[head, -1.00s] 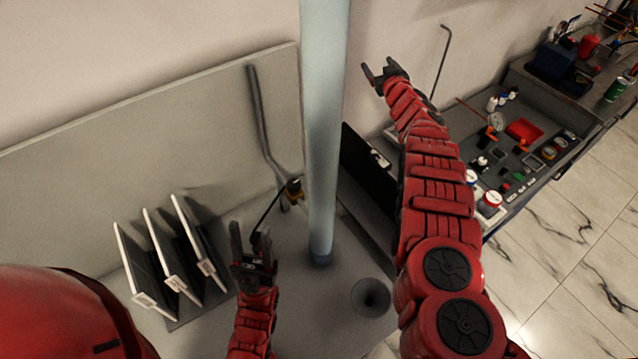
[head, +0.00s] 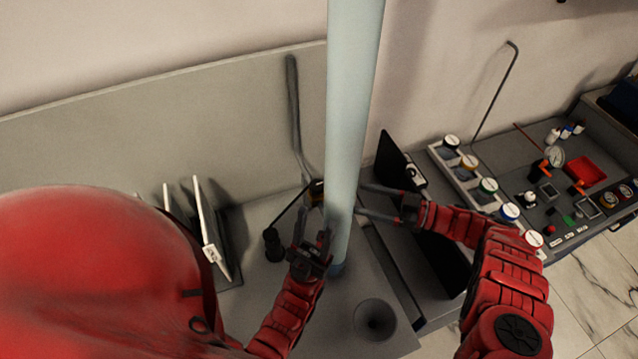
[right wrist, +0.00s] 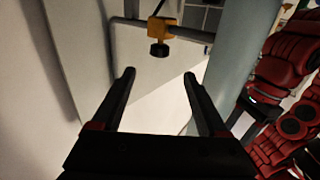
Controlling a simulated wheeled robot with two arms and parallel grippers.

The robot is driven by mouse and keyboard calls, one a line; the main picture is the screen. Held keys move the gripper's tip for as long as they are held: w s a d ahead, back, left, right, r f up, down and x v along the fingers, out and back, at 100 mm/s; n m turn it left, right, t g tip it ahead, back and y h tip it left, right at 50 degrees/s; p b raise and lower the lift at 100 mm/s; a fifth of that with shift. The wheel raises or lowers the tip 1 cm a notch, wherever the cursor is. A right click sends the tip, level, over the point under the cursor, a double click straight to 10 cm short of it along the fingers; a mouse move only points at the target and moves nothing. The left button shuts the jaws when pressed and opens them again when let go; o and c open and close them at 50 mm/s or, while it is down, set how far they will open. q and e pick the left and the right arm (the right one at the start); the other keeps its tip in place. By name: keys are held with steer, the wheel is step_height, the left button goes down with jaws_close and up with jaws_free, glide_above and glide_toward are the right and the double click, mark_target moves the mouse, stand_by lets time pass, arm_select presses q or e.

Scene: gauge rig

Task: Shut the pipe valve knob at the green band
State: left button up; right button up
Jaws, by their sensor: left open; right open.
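A yellow and dark valve body (head: 316,188) sits on a bent grey pipe (head: 293,110) by the back panel, partly hidden by the pale column and my left gripper. In the right wrist view the yellow valve (right wrist: 161,28) carries a round black knob (right wrist: 159,50). No green band can be made out on it. My right gripper (head: 362,200) is open and empty, reaching left past the column; its spread fingers (right wrist: 160,77) point toward the valve, apart from it. My left gripper (head: 316,222) is open in front of the valve; whether it touches it is unclear.
The pale vertical column (head: 350,120) stands close to both grippers. White-edged upright plates (head: 212,230) are at left. A round funnel-like opening (head: 375,320) lies at front.

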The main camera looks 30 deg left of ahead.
mark_target(316, 185)
steer(key=a, duration=0.4)
steer(key=s+a, duration=0.1)
steer(key=a, duration=0.3)
steer(key=s+a+b, duration=0.1)
steer(key=a, duration=0.3)
steer(key=shift+s+a, duration=0.15)
steer(key=shift+a, duration=0.35)
steer(key=shift+c, duration=0.2)
jaws_close()
steer(key=p, duration=0.1)
steer(key=m+t+p, duration=0.1)
steer(key=p, duration=0.1)
steer(key=shift+r+t, duration=0.3)
steer(key=shift+f+p, duration=0.1)
steer(key=shift+p, duration=0.35)
steer(key=shift+f+t, duration=0.15)
steer(key=shift+t, duration=0.15)
steer(key=shift+f, duration=0.15)
